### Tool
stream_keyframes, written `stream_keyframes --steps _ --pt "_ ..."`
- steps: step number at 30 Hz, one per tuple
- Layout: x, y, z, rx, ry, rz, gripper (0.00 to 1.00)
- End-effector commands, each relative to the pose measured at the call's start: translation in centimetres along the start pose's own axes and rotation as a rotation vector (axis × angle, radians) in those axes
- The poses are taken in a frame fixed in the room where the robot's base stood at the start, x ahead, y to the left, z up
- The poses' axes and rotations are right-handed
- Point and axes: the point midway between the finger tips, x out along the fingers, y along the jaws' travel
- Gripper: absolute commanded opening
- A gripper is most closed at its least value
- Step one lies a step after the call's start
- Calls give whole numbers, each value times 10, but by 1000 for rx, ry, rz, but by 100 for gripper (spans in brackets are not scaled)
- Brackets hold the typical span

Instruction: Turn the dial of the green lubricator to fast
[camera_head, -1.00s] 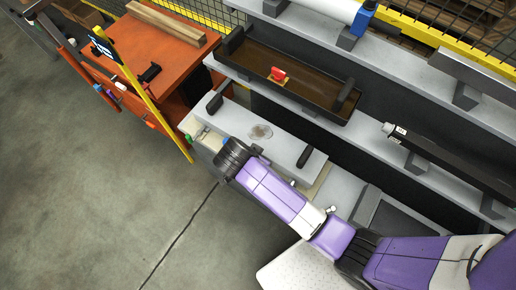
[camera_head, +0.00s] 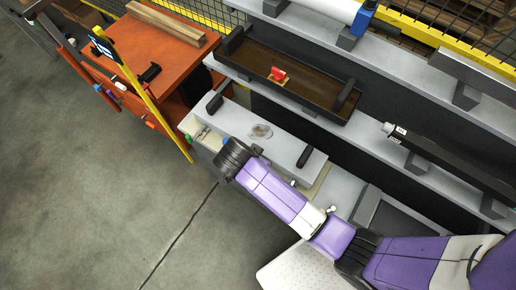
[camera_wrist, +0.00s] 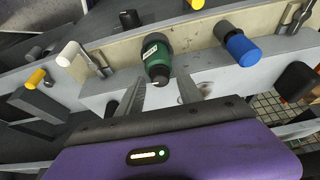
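The green lubricator (camera_wrist: 156,58) is a dark green cylinder with a white label, mounted on a pale rail in the middle of the wrist view. Its lower end, with a small white mark, faces my gripper. My gripper (camera_wrist: 161,88) is open, with one finger to the left and one to the right of that end. I cannot tell whether either finger touches it. In the head view my dark wrist (camera_head: 234,157) is at the front edge of the bench, and the fingers are hidden.
A blue-capped cylinder (camera_wrist: 241,48) is to the right of the green lubricator. A white-tipped lever (camera_wrist: 72,56) and a yellow-tipped part (camera_wrist: 36,79) are to its left.

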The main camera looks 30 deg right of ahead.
Motion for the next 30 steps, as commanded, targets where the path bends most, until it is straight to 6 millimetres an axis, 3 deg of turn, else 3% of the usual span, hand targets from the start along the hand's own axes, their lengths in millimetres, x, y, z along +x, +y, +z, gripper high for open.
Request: stream_keyframes --steps 11,24,30 --pt "-4 -1 0 0 1 -3 45" --pt "-66 -2 0 0 1 -5 45" --pt "-78 0 0 0 0 -1 45"
